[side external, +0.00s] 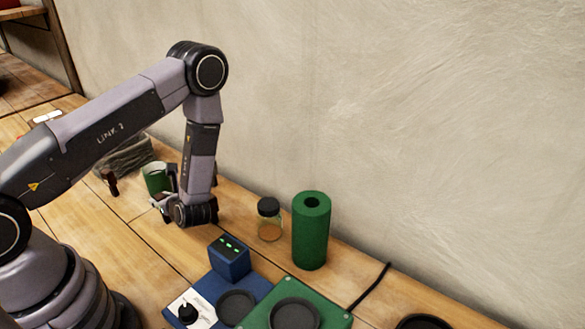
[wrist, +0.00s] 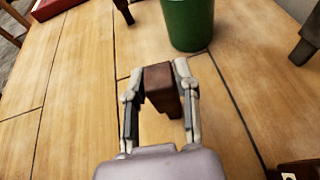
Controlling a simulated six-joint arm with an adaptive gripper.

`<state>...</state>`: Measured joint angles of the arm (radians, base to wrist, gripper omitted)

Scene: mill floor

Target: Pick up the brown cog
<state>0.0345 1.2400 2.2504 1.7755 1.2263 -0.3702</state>
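A brown piece, taken as the brown cog (wrist: 160,85), stands between my fingers in the wrist view. It looks like a dark reddish-brown block from here, and no teeth can be made out. My gripper (wrist: 160,78) has one finger on each side of it, and the piece fills the gap between the fingertips. Whether its lower end touches the table cannot be told. In the side view my gripper (side external: 162,203) is low over the table, largely hidden behind my wrist, and the piece is not clearly seen there.
A green cup (wrist: 187,22) stands just beyond my fingertips; the side view shows it too (side external: 155,178). A small dark brown object (side external: 110,182) stands left of it. A capped jar (side external: 269,220), a green cylinder (side external: 311,232) and a blue device (side external: 229,258) are to the right.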

